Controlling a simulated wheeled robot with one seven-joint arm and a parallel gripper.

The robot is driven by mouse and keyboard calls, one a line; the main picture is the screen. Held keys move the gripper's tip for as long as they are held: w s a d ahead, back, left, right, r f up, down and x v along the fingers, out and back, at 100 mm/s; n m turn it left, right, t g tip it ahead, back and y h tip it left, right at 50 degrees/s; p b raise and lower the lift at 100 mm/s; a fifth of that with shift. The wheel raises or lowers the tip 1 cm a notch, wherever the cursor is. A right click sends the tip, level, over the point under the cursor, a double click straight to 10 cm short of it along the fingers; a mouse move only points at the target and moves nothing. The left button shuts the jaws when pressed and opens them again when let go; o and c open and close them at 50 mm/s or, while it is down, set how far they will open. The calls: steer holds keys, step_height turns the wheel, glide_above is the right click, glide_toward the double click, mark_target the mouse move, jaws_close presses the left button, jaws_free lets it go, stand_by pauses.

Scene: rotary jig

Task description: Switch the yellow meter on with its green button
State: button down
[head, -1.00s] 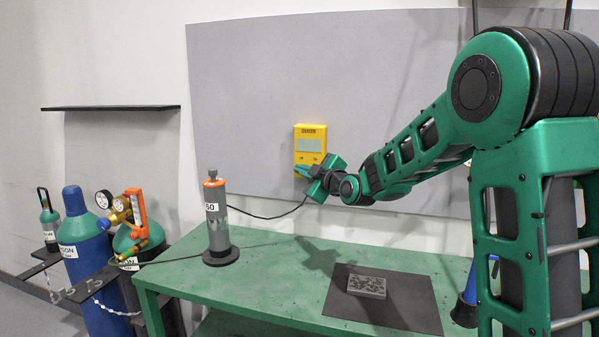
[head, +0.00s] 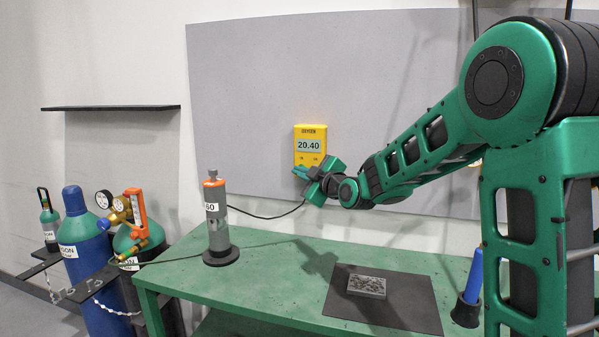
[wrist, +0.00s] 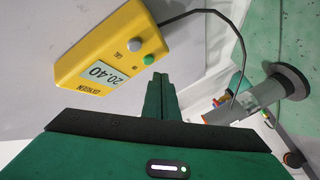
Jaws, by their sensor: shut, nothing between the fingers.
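The yellow oxygen meter (head: 310,133) is fixed to the grey wall panel, and its display reads 20.40. In the wrist view the meter (wrist: 100,40) shows a lit display (wrist: 104,74), a grey button (wrist: 134,44) and a green button (wrist: 148,59). My gripper (head: 300,172) is just below the meter in the head view. In the wrist view its shut, empty fingertips (wrist: 158,78) point close to the green button, with a small gap seeming to show between them. In the head view the lower part of the meter and its buttons are small.
A grey cylinder with an orange top (head: 216,215) stands on the green table (head: 270,265), and a black cable runs from it towards the meter. A dark mat (head: 415,300) bears a speckled block (head: 366,286). A blue-handled tool (head: 472,280) stands at the right.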

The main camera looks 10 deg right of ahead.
steer(key=s, duration=0.1)
steer(key=s+a, duration=0.2)
steer(key=s, duration=0.1)
steer(key=shift+s+a, duration=0.1)
steer(key=shift+a, duration=0.15)
steer(key=s+d+f+m+g+h, duration=0.35)
steer(key=s+d+f, duration=0.25)
steer(key=s+d, duration=0.3)
steer(key=s+d+f+m+g+h, duration=0.2)
steer(key=s+d+f+m+g, duration=0.3)
steer(key=s+d, duration=0.4)
steer(key=s+d+f+m+g, duration=0.1)
steer(key=s+f+m+g, duration=0.1)
steer(key=s, duration=0.8)
steer(key=s+d+f+m+g, duration=0.1)
steer(key=s+f+m+g, duration=0.2)
steer(key=s, duration=0.7)
steer(key=s+d+f+m+g, duration=0.1)
steer(key=s+f+m+g, duration=0.1)
steer(key=s+m, duration=0.4)
steer(key=s+g+y, duration=0.1)
steer(key=s, duration=0.4)
steer(key=shift+d+f, duration=0.3)
steer(key=shift+f, duration=0.05)
steer(key=shift+w, duration=0.1)
